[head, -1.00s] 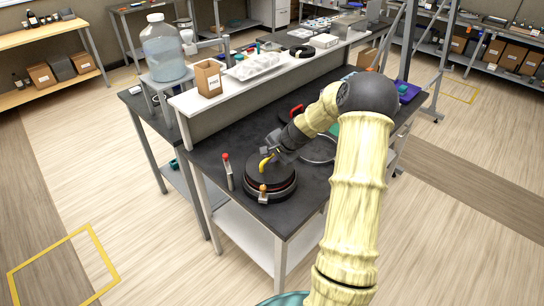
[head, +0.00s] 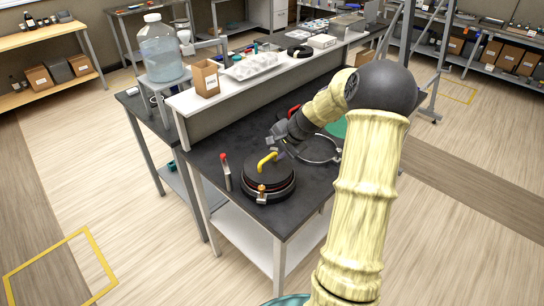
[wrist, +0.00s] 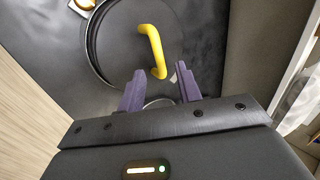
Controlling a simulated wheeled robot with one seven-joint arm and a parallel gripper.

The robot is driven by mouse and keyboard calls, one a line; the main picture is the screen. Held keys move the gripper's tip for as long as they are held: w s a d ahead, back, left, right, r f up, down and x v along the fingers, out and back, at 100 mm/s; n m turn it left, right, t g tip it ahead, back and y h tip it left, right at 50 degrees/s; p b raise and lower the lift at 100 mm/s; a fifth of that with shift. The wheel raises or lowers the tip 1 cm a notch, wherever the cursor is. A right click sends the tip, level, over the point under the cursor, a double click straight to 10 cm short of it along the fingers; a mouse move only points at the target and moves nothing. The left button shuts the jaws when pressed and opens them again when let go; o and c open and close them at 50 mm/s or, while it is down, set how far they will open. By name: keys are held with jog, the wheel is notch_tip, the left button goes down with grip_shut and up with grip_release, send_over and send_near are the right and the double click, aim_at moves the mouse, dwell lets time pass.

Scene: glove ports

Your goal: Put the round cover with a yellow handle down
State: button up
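The round dark cover (head: 259,173) with its yellow handle (head: 266,160) sits on a dark round base near the left front corner of the black bench. In the wrist view the cover (wrist: 120,55) lies flat and its yellow handle (wrist: 153,50) stands just beyond my fingertips. My gripper (wrist: 157,85) is open, with its two purple fingers apart and nothing between them. In the head view my gripper (head: 281,140) is just behind and to the right of the handle, apart from it.
A red-tipped clamp (head: 225,172) stands left of the cover and an orange-tipped one (head: 262,193) in front. An empty metal ring (head: 318,150) lies to the right on the bench. A raised white shelf (head: 205,100) runs along the back, with a cardboard box (head: 206,78).

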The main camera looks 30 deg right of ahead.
jog(key=b+v, duration=0.1)
jog(key=v, duration=0.5)
jog(key=shift+r, duration=0.2)
jog(key=s+a+f+n+g+h, duration=0.1)
jog(key=s+a+f+n+g, duration=0.1)
jog(key=s+a+n, duration=0.5)
jog(key=s+a+f+n+g+h, duration=0.1)
jog(key=s+a+n, duration=0.5)
jog(key=s+a, duration=0.7)
jog(key=shift+s+f+n+g, duration=0.4)
jog(key=shift+s+f, duration=0.15)
jog(key=shift+f, duration=0.2)
jog(key=shift+a, duration=0.1)
